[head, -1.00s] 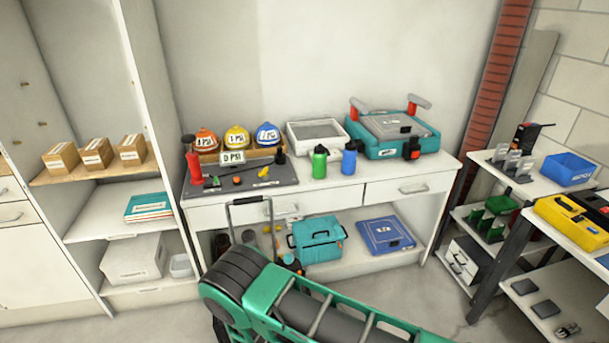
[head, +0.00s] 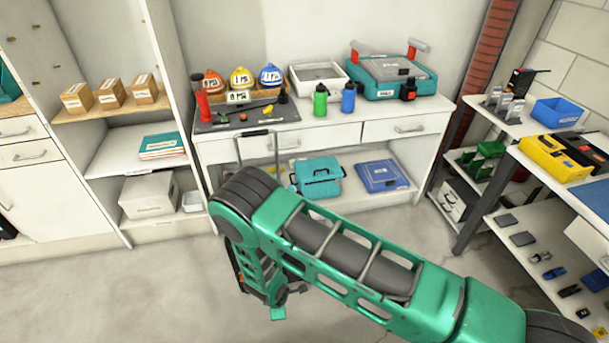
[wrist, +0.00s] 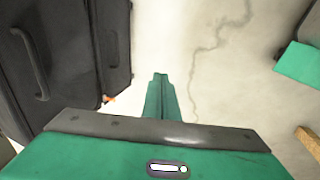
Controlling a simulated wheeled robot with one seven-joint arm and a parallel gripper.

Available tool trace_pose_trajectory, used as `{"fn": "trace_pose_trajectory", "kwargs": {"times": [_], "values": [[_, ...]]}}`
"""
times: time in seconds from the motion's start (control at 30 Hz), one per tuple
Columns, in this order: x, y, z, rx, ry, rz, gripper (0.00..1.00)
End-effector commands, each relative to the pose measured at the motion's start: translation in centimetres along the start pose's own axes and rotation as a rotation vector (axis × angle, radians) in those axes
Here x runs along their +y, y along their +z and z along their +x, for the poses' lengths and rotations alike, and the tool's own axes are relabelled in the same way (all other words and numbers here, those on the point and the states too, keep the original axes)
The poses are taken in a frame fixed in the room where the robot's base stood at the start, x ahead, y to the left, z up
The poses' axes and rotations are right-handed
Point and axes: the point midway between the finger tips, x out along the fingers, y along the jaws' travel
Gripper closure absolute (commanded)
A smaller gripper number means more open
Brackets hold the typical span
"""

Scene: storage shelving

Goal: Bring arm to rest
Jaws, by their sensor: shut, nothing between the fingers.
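My green arm (head: 335,250) reaches across the lower middle of the head view, bending downward at its left end. My gripper (wrist: 160,80) points down over the concrete floor in the wrist view, its green fingers together with nothing between them. In the head view the gripper is mostly hidden behind the arm; only a green part shows low under the bend. No object is held.
A white workbench (head: 345,133) stands behind the arm, with helmets, bottles and a teal case on top. Dark cases (wrist: 65,50) stand left of the gripper in the wrist view. Shelves (head: 525,240) with tools stand at right. Open floor (head: 110,295) lies at front left.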

Motion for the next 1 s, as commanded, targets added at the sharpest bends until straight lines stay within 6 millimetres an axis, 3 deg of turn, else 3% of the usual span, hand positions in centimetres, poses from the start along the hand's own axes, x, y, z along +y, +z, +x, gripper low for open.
{"fn": "trace_pose_trajectory", "kwargs": {"times": [0.27, 0.47, 0.7, 1.0], "values": [[5.7, 2.7, -4.3, -0.038, 0.003, 0.140, 1.00], [11.6, 7.0, -9.9, -0.085, 0.003, 0.313, 1.00], [17.8, 15.1, -18.5, -0.153, -0.003, 0.575, 1.00], [20.8, 26.2, -29.7, -0.228, -0.018, 0.906, 1.00]]}}
